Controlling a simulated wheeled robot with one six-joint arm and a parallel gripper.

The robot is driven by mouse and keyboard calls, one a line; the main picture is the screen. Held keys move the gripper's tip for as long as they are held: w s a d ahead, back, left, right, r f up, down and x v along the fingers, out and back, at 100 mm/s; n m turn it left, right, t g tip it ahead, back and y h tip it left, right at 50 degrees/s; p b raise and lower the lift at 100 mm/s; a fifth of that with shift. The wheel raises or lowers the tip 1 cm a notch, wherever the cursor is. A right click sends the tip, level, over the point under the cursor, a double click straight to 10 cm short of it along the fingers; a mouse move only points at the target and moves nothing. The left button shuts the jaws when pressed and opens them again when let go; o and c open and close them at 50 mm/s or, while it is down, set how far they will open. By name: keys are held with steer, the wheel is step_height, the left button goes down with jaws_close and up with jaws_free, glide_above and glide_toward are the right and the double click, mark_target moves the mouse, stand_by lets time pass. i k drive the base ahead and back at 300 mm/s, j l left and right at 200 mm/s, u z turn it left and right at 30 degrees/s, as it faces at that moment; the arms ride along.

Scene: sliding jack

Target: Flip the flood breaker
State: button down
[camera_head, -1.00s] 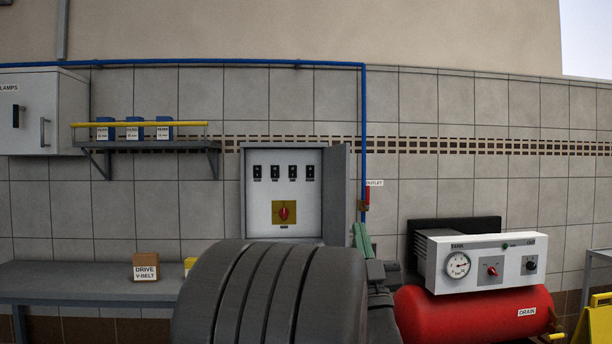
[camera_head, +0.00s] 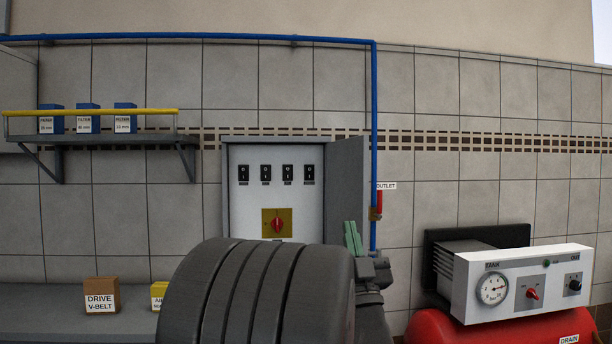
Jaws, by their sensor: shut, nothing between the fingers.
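An open wall cabinet (camera_head: 250,205) with a white panel stands at the centre. A row of several black breakers (camera_head: 287,173) runs across its upper part, with small labels below that are too small to read, so I cannot tell which is the flood breaker. Below them is a red rotary switch (camera_head: 277,225) on a yellow plate. The cabinet's grey door (camera_head: 345,185) stands open to the right. My gripper (camera_head: 353,238), with green fingers, is shut and empty. In the picture it is right of and below the breakers, over the door's lower part. My arm hides the cabinet's bottom.
A blue pipe (camera_head: 374,120) runs down right of the door to a red-handled outlet valve (camera_head: 379,203). A red compressor tank (camera_head: 470,330) with a white control box (camera_head: 520,280) is at right. A shelf (camera_head: 100,138) and a bench (camera_head: 40,310) with boxes are at left.

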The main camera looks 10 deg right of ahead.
mark_target(309, 170)
steer(key=i+j+z, duration=0.1)
steer(key=i, duration=1.85)
